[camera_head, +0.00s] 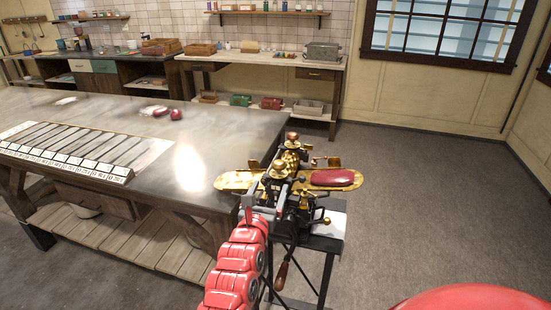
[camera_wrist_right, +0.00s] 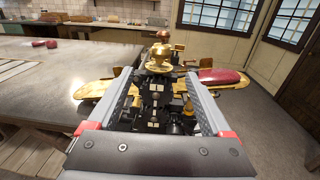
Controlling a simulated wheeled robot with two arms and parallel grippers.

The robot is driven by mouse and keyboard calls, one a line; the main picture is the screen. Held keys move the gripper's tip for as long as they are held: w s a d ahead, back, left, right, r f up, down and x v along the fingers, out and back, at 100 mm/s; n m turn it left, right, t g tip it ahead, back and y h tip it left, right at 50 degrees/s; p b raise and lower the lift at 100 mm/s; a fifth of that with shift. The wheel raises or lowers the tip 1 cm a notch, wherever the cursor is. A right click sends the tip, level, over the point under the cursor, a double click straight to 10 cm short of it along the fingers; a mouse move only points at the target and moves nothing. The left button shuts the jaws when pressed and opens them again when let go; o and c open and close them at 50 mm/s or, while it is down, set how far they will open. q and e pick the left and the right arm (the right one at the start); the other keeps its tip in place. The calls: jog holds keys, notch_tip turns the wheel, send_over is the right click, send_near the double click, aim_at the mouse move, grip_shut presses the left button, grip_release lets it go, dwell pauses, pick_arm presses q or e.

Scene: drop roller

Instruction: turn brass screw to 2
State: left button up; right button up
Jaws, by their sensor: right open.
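The drop roller machine has a black body with brass parts. A nearer brass screw knob (camera_head: 279,170) stands on top, with a farther brass knob (camera_head: 292,143) behind it. In the right wrist view the nearer brass knob (camera_wrist_right: 158,57) sits just beyond my fingers, with the farther one (camera_wrist_right: 163,36) behind. I cannot read any number marks on them. My right gripper (camera_head: 267,207) is open at the near side of the machine. In the wrist view its fingers (camera_wrist_right: 159,84) are spread with nothing clamped, and the knob looks apart from them. My left gripper is not in view.
The machine stands on a small dark stand (camera_head: 326,243). A brass tray with a dark red piece (camera_head: 332,177) extends to its right. A large metal-topped table (camera_head: 215,120) with red objects (camera_head: 176,114) is close on the left. Open floor (camera_head: 430,190) lies to the right.

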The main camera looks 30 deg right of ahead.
aim_at(280, 161)
jog(key=p+x, duration=0.1)
jog(key=x, duration=1.3)
jog(key=shift+w+a+r+p, duration=0.1)
jog(key=shift+a+r+p, duration=0.05)
jog(key=shift+p, duration=0.15)
jog(key=shift+w+d, duration=0.25)
jog(key=shift+d, duration=0.15)
grip_shut()
jog(key=n+t+y+p, duration=0.1)
jog(key=p, duration=0.3)
jog(key=shift+a, duration=0.1)
jog(key=shift+w, duration=0.1)
grip_release()
